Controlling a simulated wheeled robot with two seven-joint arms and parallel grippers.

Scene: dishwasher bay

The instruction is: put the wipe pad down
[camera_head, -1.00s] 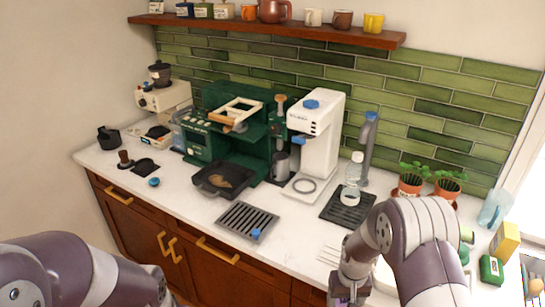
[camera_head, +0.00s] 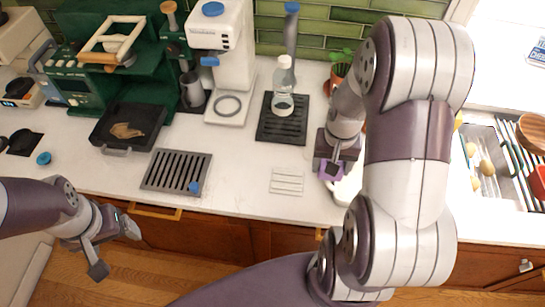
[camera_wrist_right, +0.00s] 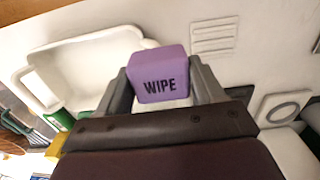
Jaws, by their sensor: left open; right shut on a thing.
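The wipe pad (camera_head: 329,172) is a purple block held over the counter's front part. In the right wrist view the pad (camera_wrist_right: 160,78) shows the word WIPE and sits between both fingers. My right gripper (camera_head: 335,160) is shut on it; the arm hides part of the counter behind. My left gripper (camera_head: 114,250) is open and empty, in front of the counter's edge at the lower left. Whether the pad touches the counter cannot be told.
A white tray (camera_wrist_right: 42,84) lies beside the pad, mostly hidden by my arm in the head view. A grooved patch (camera_head: 287,181) is left of the pad, then a slotted drip grate (camera_head: 177,173). A bottle (camera_head: 283,88) stands on a dark mat (camera_head: 272,128).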

